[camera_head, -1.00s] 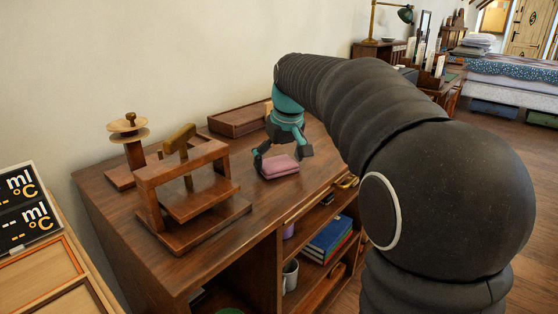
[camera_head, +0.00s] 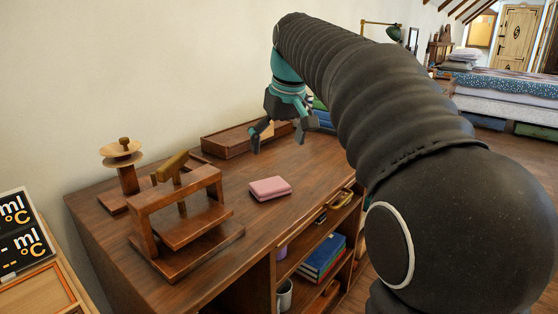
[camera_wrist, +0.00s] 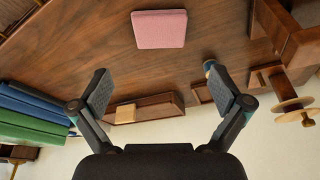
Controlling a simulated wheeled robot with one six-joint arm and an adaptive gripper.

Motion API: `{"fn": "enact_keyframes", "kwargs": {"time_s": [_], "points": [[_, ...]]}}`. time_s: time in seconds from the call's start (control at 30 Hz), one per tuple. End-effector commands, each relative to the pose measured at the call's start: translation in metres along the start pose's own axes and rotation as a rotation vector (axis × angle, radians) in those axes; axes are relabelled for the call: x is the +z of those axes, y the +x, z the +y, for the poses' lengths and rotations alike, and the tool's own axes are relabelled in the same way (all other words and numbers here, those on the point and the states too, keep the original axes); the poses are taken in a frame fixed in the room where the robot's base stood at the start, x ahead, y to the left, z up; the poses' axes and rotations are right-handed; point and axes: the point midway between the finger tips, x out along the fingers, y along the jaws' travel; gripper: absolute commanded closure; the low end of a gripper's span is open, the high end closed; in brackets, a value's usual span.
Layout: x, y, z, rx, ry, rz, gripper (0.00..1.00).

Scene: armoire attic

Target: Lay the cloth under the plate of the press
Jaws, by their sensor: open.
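The pink folded cloth (camera_head: 270,188) lies flat on the wooden cabinet top, to the right of the press. It also shows in the wrist view (camera_wrist: 160,29), at the top middle. The wooden press (camera_head: 181,213) stands at the left of the top, with a frame, a screw with a handle and a plate (camera_head: 195,228) above its base. Part of the press shows at the right edge of the wrist view (camera_wrist: 300,45). My gripper (camera_head: 280,140) is open and empty, raised above the cabinet top behind the cloth and apart from it. Its spread fingers show in the wrist view (camera_wrist: 160,95).
A long wooden box (camera_head: 240,142) lies by the wall behind the gripper. A wooden stand with a dish (camera_head: 124,160) is behind the press at left. Books (camera_wrist: 35,110) stand on the cabinet's far end. The top between cloth and press is clear.

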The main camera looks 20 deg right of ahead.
Motion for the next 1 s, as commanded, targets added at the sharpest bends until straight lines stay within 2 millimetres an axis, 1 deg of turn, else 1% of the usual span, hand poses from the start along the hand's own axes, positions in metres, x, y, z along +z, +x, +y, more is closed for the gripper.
{"fn": "enact_keyframes", "kwargs": {"time_s": [0.23,0.27,0.37,0.47,0.57,0.6,0.67,0.7,0.77,0.8,0.9,1.0], "points": [[0.003,-0.003,-0.001,0.001,0.002,0.001,0.0],[0.005,-0.004,-0.002,0.002,0.004,0.003,0.0],[0.021,-0.004,-0.007,0.009,0.018,0.013,0.0],[0.051,-0.002,-0.016,0.021,0.043,0.031,0.0],[0.088,0.005,-0.026,0.037,0.073,0.054,0.0],[0.104,0.009,-0.029,0.042,0.085,0.064,0.0],[0.127,0.016,-0.035,0.05,0.102,0.08,0.0],[0.143,0.022,-0.039,0.054,0.114,0.089,0.0],[0.168,0.032,-0.045,0.062,0.13,0.104,0.0],[0.184,0.039,-0.048,0.067,0.141,0.115,0.0],[0.223,0.059,-0.056,0.076,0.167,0.14,0.0],[0.257,0.079,-0.062,0.083,0.188,0.161,0.0]]}}
